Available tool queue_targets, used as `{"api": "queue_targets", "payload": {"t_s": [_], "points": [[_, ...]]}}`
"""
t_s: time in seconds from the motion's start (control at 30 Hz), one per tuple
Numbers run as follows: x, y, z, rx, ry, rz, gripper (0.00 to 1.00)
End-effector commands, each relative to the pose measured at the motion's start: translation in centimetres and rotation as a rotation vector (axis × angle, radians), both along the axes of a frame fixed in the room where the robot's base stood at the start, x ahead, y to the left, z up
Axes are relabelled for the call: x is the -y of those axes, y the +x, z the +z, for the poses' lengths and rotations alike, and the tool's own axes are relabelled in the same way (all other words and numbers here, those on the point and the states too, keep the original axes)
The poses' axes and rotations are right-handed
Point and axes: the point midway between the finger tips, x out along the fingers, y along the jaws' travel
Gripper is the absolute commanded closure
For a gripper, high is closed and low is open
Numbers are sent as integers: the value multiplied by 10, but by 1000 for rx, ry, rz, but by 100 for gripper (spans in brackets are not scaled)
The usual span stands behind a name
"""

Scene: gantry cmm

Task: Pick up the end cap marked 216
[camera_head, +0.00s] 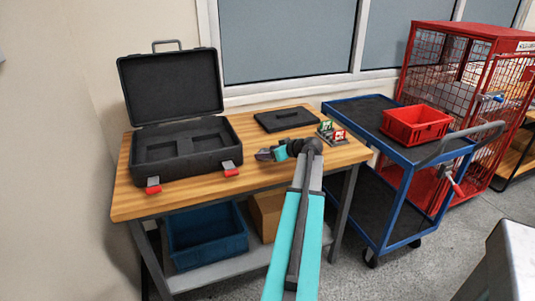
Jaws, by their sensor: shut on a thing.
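My gripper (265,154) is low over the wooden workbench (190,198), between the open black case and a small stand. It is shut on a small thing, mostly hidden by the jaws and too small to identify. I cannot read the number 216 anywhere, so I cannot tell whether this is the end cap. My teal and grey arm reaches up from the bottom of the view.
The open black case (187,158) fills the bench's left side. A flat black tray (286,119) lies at the back. A small stand with green and red pieces (331,132) is right of my wrist. A blue trolley (405,158) carries a red bin (416,124).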

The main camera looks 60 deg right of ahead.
Motion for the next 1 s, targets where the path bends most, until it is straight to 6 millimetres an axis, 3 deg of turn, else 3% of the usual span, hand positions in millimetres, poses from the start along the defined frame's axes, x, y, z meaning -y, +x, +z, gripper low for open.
{"api": "queue_targets", "payload": {"t_s": [0.27,0.6,1.0], "points": [[0,1,9,1,-2,1,66],[0,0,37,2,-1,0,66],[-22,-78,41,1,0,-2,66]]}}
